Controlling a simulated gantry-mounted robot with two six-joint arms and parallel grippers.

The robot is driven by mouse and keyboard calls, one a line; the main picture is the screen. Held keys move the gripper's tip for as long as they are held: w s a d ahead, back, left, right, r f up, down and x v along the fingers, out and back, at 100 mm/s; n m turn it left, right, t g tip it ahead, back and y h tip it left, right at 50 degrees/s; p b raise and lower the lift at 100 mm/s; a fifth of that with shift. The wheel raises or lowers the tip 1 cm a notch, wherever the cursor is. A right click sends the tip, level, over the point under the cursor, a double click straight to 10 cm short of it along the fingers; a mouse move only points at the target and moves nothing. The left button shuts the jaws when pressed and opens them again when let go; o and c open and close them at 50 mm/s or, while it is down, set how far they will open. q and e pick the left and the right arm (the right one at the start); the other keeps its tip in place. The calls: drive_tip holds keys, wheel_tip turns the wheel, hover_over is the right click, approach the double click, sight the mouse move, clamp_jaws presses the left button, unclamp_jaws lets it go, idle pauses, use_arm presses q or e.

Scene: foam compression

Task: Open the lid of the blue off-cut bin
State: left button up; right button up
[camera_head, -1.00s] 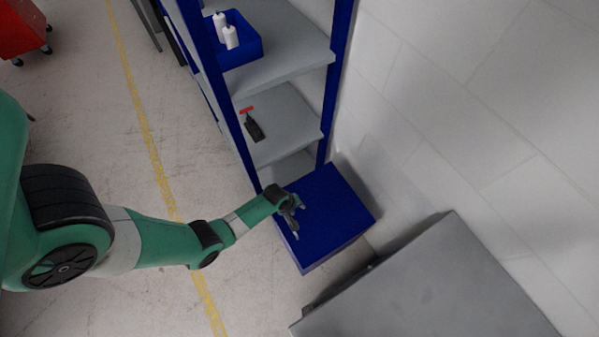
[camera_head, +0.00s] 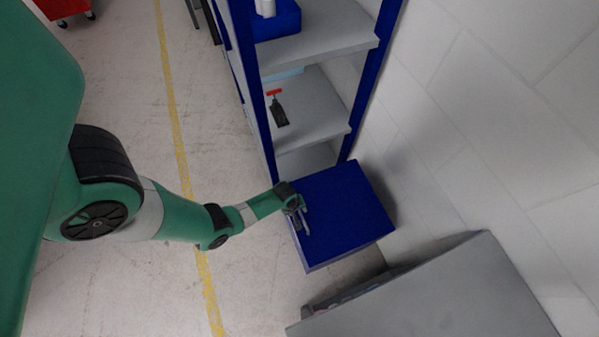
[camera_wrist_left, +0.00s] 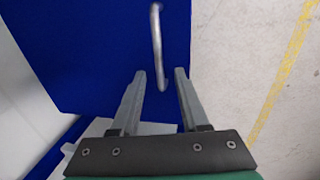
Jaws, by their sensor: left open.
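My left gripper (camera_head: 304,222) is over the bin's left edge in the head view. In the left wrist view its two fingers (camera_wrist_left: 160,75) are apart, with the near end of the handle between or just beyond their tips. Contact cannot be told. My right gripper is not in view.
A blue-framed rack with grey shelves (camera_head: 310,110) stands directly behind the bin. A grey-topped table (camera_head: 430,295) is close in front at the right, and a pale wall (camera_head: 480,120) is on the right. Open floor with a yellow line (camera_head: 180,150) lies left.

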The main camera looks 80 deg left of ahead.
use_arm(q)
drive_tip(key=f, duration=0.1)
drive_tip(key=f+b, duration=0.1)
drive_tip(key=shift+w+a+f, duration=0.1)
drive_tip(key=shift+w+f, duration=0.2)
clamp_jaws()
idle(1.2)
